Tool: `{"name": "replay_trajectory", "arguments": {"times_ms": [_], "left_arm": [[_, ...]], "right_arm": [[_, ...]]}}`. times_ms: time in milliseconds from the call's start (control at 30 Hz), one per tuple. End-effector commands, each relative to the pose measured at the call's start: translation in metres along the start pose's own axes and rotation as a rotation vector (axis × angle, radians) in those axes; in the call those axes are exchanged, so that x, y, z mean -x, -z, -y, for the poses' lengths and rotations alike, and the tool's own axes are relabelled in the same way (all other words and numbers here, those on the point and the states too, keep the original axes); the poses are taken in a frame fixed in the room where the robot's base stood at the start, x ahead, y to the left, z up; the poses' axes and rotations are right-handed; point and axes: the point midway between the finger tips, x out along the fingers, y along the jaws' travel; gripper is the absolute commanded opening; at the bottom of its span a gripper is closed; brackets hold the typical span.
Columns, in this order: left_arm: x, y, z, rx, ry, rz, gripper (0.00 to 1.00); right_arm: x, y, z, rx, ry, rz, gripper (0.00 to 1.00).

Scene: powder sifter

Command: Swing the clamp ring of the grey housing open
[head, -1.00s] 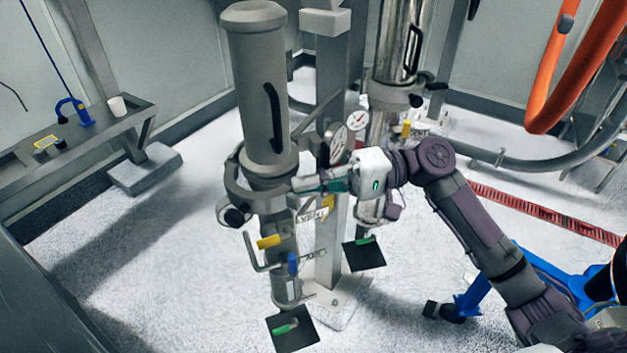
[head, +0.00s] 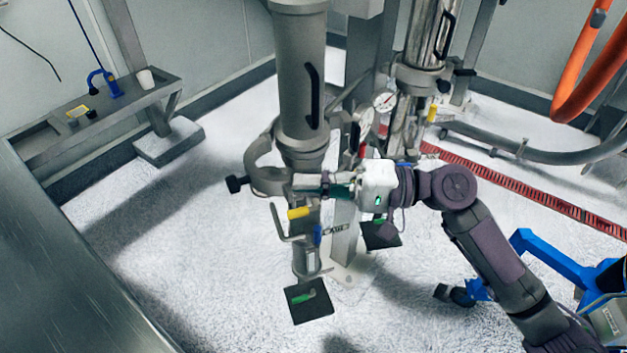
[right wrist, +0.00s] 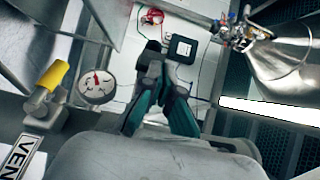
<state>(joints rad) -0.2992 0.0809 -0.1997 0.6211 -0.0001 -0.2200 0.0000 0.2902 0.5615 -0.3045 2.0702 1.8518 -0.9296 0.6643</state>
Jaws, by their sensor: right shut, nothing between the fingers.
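The grey housing (head: 300,75) is an upright cylinder with a black handle, left of centre in the head view. Its clamp ring (head: 258,172) stands out to the left of the housing's lower flange as a curved arm, with a visible gap to the column. A black knob (head: 236,184) is at its outer end. My right gripper (head: 298,184) reaches in from the right, just below the flange and in front of the column. My left gripper is out of view.
Yellow (head: 299,213) and blue (head: 318,235) handles sit on the column below my gripper. A second, shiny housing (head: 425,45) and a gauge (head: 383,101) stand behind. A bench (head: 60,150) is at left. Open floor lies left of the column.

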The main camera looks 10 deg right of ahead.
Motion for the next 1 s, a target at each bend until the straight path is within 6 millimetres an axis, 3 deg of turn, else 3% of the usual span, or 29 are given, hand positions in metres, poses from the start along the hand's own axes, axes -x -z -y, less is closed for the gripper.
{"name": "replay_trajectory", "arguments": {"times_ms": [567,1000], "left_arm": [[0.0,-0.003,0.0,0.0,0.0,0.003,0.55],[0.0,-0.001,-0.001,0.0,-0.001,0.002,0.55]], "right_arm": [[0.007,0.001,0.0,-0.001,-0.001,-0.001,0.0],[0.092,0.001,-0.001,-0.003,-0.002,-0.002,0.0]]}}
